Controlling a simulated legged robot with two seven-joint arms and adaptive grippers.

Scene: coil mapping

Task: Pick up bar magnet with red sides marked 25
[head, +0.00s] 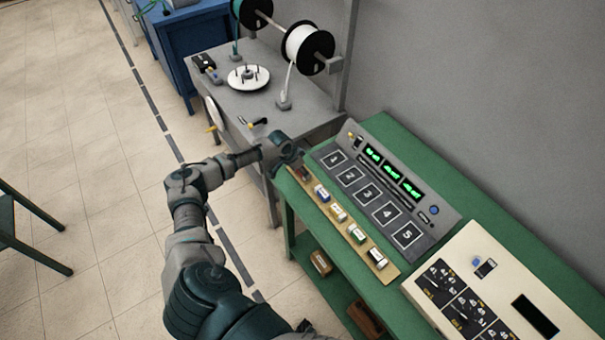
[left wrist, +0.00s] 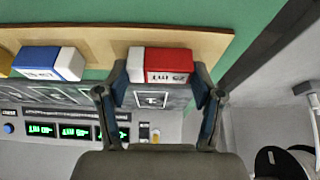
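The bar magnet with red sides (left wrist: 167,66) has one white end and an upside-down marking that appears to read 25 mT. It lies at the end of a wooden strip (left wrist: 105,42), and shows small and dark in the head view (head: 302,173). My left gripper (left wrist: 160,82) is open, with one dark finger close to each end of the magnet. I cannot tell whether the fingers touch it. In the head view my left gripper (head: 288,154) is at the strip's far end. My right gripper is out of view.
A blue magnet (left wrist: 50,62) lies beside it, followed by yellow (head: 338,212), green (head: 356,233) and black (head: 378,257) ones. A grey panel (head: 425,226) with numbered squares and green displays adjoins the strip on the green table (head: 400,135). A grey winding table (head: 215,92) stands beyond.

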